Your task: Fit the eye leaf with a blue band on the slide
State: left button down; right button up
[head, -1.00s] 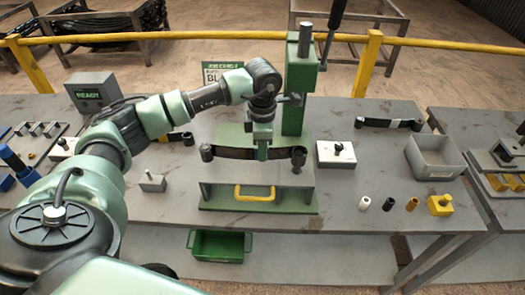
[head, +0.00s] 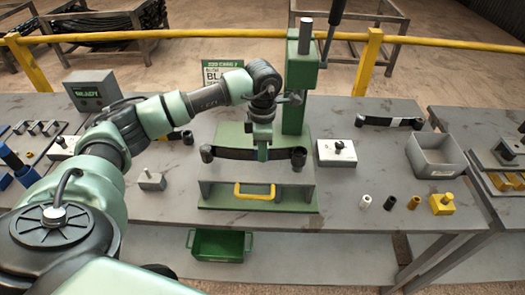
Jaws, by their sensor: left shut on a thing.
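A dark leaf (head: 230,153) with a rolled eye at each end lies crosswise over the green press base. My left gripper (head: 262,152) points down and is shut on the middle of this leaf. The gripper covers the leaf's middle, so I see no blue band on it. The slide (head: 215,195), with a yellow handle (head: 254,192), is in front of the leaf, nearer to me. I cannot tell whether the leaf touches the base or hangs just above it. My right gripper is not in view.
The green press column (head: 298,95) stands right behind the leaf. Another dark leaf with a white band (head: 405,122) lies at the back right. A white block (head: 336,153), a grey bin (head: 436,155) and several small bushings (head: 389,203) are to the right.

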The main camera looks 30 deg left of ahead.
pick_arm(q)
jog(key=shift+f+b, duration=0.9)
jog(key=shift+f, duration=0.05)
jog(key=c, duration=1.5)
grip_release()
jog(key=o, duration=0.5)
jog(key=shift+s+f, duration=0.1)
jog(key=shift+f, duration=0.05)
jog(key=shift+r, duration=0.2)
jog(key=shift+r+p, duration=2)
jog(key=shift+r, duration=1.45)
jog(key=shift+f, duration=0.1)
